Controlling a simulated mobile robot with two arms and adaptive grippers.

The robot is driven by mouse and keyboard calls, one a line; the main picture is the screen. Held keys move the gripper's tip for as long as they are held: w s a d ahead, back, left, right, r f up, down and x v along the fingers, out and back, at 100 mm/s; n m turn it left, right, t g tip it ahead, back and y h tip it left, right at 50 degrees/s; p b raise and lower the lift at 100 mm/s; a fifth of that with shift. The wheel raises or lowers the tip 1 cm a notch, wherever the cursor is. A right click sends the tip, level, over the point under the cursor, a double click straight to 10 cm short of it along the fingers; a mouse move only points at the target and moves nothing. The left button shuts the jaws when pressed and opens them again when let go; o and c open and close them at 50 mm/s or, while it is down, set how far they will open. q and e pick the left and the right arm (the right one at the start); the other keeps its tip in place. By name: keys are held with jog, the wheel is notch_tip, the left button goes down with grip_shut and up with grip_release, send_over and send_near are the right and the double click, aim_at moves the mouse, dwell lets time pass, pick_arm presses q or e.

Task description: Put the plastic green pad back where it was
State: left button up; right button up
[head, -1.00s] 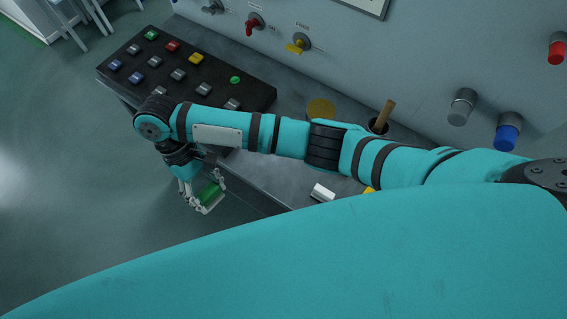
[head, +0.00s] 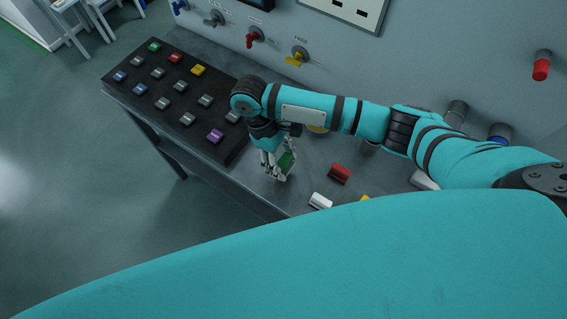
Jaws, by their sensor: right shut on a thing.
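My right gripper (head: 278,168) is shut on the green pad (head: 287,160), a small green block partly covered by the fingers. It holds the pad over the grey table (head: 305,165), just right of the black board (head: 225,150). The board carries rows of coloured pads: a green one (head: 155,46), a red one (head: 176,57), a yellow one (head: 199,69), a purple one (head: 215,136), and several grey and blue ones. My right arm hides the board's right back corner. My left gripper is not in view.
A red block (head: 339,173), a white block (head: 320,201) and a partly hidden yellow one (head: 365,198) lie on the table to the right. A wall panel with a red-handled switch (head: 254,37) and a yellow-handled switch (head: 298,56) stands behind.

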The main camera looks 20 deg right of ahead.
aim_at(283, 167)
jog(key=shift+f+p, duration=0.3)
jog(key=shift+f, duration=1.45)
jog(key=o, duration=1)
jog(key=shift+b+v, duration=0.3)
jog(key=shift+v, duration=5.7)
jog(key=shift+s+d, duration=0.1)
